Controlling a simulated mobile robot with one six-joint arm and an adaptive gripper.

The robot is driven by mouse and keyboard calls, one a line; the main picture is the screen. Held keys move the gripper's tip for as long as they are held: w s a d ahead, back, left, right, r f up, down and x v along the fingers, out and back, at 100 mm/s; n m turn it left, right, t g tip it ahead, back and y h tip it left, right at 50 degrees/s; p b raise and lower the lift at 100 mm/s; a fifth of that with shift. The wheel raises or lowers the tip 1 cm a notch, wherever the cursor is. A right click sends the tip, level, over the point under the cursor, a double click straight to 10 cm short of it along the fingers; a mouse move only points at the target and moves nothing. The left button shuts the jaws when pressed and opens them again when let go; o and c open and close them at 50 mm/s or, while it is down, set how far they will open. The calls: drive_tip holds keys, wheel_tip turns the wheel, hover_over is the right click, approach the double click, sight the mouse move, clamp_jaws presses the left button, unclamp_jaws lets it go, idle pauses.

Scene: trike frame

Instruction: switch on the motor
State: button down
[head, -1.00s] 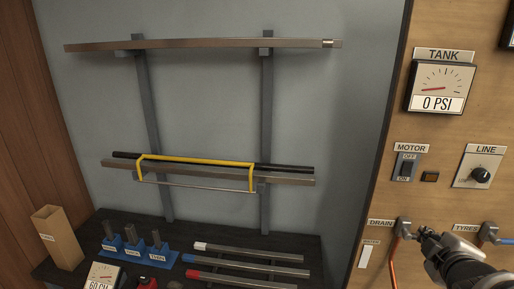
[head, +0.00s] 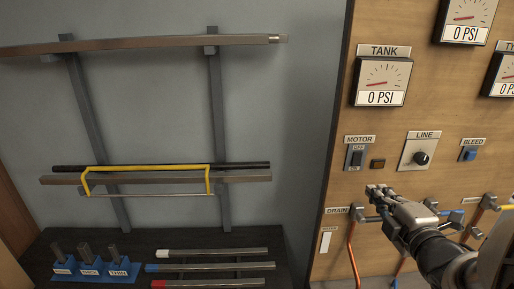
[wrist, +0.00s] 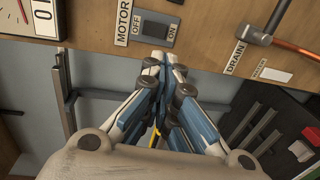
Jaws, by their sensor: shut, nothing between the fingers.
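The motor switch (head: 356,158) is a dark rocker in a grey plate marked OFF at the top and ON at the bottom, under the MOTOR label (head: 359,139) on the wooden panel. It also shows in the wrist view (wrist: 154,34), rotated, just beyond my fingertips. My gripper (head: 375,190) is shut and empty, below and slightly right of the switch in the head view. In the wrist view my gripper (wrist: 165,62) has its fingertips together close to the switch plate. I cannot tell whether they touch it. The small lamp (head: 377,163) beside the switch is dull amber.
The tank gauge (head: 382,86) above reads 0 PSI. The line knob (head: 420,158) and blue bleed button (head: 469,155) are to the right. The drain valve (head: 357,212) with an orange pipe sits below, near my gripper. A rack of bars (head: 160,178) is at left.

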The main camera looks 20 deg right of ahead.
sight(350, 163)
drive_tip(key=p+x, duration=0.1)
drive_tip(key=x, duration=1.2)
drive_tip(key=shift+f, duration=0.1)
drive_tip(key=shift+w+f+b, duration=0.1)
drive_tip(key=shift+b, duration=0.25)
drive_tip(key=b, duration=0.4)
drive_tip(key=shift+w+f+t, duration=0.25)
drive_tip(key=shift+f+t, duration=0.05)
drive_tip(key=shift+f, duration=0.1)
drive_tip(key=shift+r+p, duration=0.4)
drive_tip(key=shift+d, duration=0.1)
drive_tip(key=shift+f, duration=0.1)
